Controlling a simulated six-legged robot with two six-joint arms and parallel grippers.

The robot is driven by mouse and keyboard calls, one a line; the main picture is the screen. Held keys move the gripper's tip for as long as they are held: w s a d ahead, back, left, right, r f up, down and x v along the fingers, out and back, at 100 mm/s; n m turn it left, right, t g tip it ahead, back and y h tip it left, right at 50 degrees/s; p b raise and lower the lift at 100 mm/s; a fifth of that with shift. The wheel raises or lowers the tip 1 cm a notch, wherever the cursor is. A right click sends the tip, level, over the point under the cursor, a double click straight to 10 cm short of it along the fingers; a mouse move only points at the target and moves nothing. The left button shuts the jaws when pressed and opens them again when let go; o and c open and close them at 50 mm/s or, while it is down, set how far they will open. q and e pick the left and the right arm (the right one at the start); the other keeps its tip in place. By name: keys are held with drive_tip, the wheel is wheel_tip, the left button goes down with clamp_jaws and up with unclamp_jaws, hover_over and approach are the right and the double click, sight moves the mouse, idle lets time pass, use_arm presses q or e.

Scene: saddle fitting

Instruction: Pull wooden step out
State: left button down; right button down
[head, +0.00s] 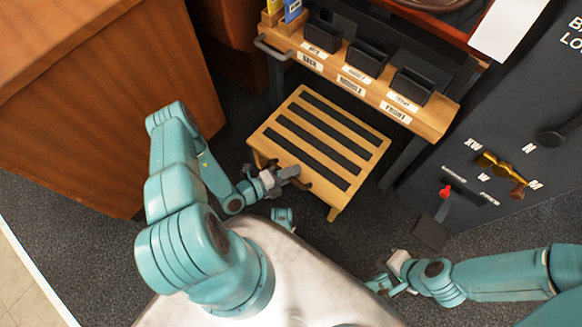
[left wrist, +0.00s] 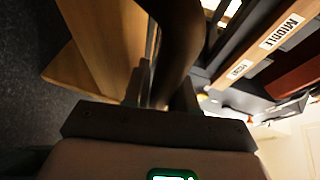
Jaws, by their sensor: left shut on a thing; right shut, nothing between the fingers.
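The wooden step (head: 283,121) is a light wood stool with dark grip strips across its top. It stands on the dark floor, in front of the wooden bench. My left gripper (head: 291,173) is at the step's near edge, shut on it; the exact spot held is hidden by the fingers. In the left wrist view the fingers (left wrist: 158,95) are beside a pale wooden part of the step (left wrist: 105,45), with a dark shape behind them. My right gripper (head: 378,284) is shut and empty, low in the picture and apart from the step.
A wooden bench (head: 432,122) with labelled black bins stands behind the step. A brown wooden cabinet (head: 110,120) is at left. A dark panel with a brass handle (head: 500,168) and a red-knobbed lever (head: 445,192) is at right. Some floor is clear left of the step.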

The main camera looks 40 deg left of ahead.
use_arm(q)
drive_tip(key=shift+w, duration=0.1)
drive_tip(key=c, duration=1.3)
unclamp_jaws()
drive_tip(key=p+v, duration=0.2)
drive_tip(key=v, duration=1.4)
drive_tip(key=shift+p, duration=0.4)
drive_tip(key=shift+a, duration=0.1)
